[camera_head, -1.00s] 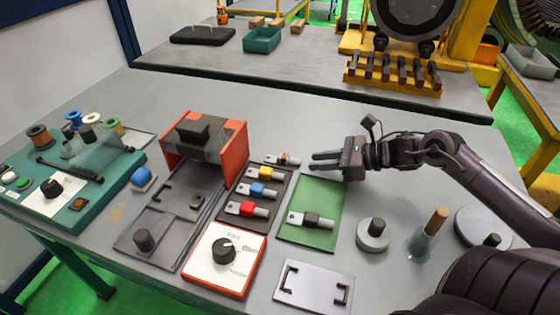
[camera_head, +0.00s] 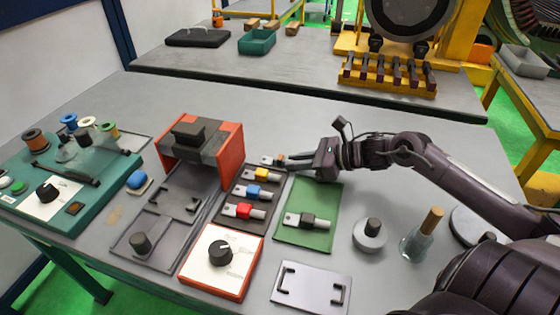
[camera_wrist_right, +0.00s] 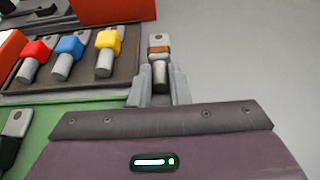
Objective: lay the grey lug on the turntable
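The fingers look open, with narrow gaps beside the barrel. A lug with a black collar (camera_head: 307,220) lies on the green mat (camera_head: 318,190). A round grey disc with a dark knob (camera_head: 369,241) may be the turntable; I cannot tell. My left gripper is out of view.
Yellow (camera_head: 261,174), blue (camera_head: 253,190) and red (camera_head: 243,210) lugs lie nearby in the tray. An orange-sided fixture (camera_head: 228,150) stands left of them. A glass bottle (camera_head: 417,243) stands right of the disc. The table behind the gripper is clear.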

